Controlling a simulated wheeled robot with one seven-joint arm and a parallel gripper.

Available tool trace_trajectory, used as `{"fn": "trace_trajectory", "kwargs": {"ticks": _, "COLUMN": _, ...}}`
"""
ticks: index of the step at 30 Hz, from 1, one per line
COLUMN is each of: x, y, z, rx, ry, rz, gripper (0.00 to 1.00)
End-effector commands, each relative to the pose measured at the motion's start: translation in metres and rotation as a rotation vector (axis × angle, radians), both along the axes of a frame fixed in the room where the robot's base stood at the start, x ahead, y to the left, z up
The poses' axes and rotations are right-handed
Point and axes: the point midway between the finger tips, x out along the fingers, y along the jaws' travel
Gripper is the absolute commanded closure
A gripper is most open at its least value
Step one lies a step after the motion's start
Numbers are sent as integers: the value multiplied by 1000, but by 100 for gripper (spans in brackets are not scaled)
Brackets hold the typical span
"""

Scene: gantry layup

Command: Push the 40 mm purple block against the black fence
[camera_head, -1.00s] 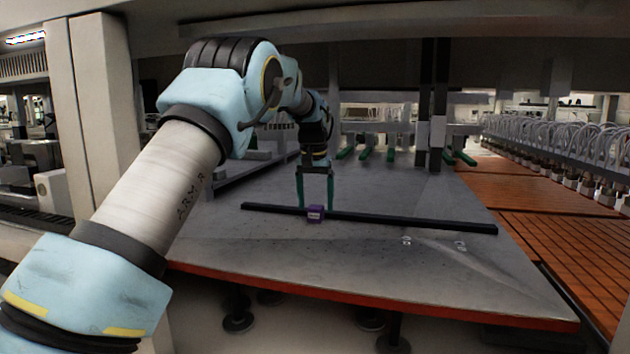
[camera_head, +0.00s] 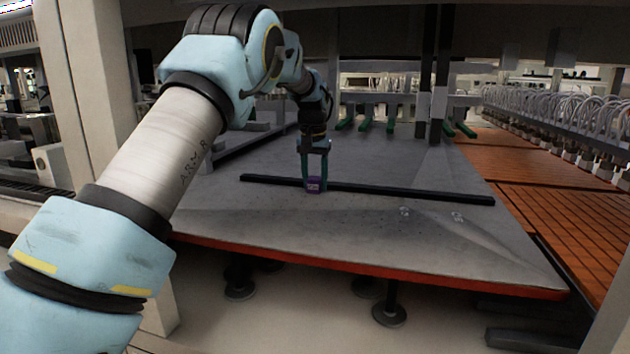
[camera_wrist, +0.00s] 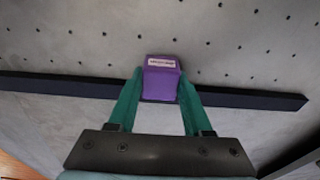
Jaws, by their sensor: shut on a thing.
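The fence (camera_wrist: 250,98) runs across behind the fingers there. The block looks against or very close to the fence; I cannot tell whether they touch. In the head view my gripper (camera_head: 315,180) reaches down from above, one finger on each side of the block.
The grey perforated table (camera_head: 300,225) has an orange front edge. Black posts (camera_head: 440,90) stand at the back. Orange slatted panels (camera_head: 560,210) lie to the right.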

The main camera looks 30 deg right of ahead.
Motion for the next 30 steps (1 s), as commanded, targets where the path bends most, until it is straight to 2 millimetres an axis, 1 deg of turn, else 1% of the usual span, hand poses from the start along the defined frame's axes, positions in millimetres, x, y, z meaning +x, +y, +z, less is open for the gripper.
{"fn": "trace_trajectory", "kwargs": {"ticks": 1, "x": 0, "y": 0, "z": 0, "rx": 0, "ry": 0, "rz": 0, "gripper": 66}}
{"fn": "trace_trajectory", "kwargs": {"ticks": 10, "x": 0, "y": 0, "z": 0, "rx": 0, "ry": 0, "rz": 0, "gripper": 99}}
{"fn": "trace_trajectory", "kwargs": {"ticks": 12, "x": 0, "y": 0, "z": 0, "rx": 0, "ry": 0, "rz": 0, "gripper": 100}}
{"fn": "trace_trajectory", "kwargs": {"ticks": 13, "x": 0, "y": 0, "z": 0, "rx": 0, "ry": 0, "rz": 0, "gripper": 49}}
{"fn": "trace_trajectory", "kwargs": {"ticks": 22, "x": 0, "y": 0, "z": 0, "rx": 0, "ry": 0, "rz": 0, "gripper": 16}}
{"fn": "trace_trajectory", "kwargs": {"ticks": 30, "x": 0, "y": 0, "z": 1, "rx": -1, "ry": -1, "rz": 0, "gripper": 15}}
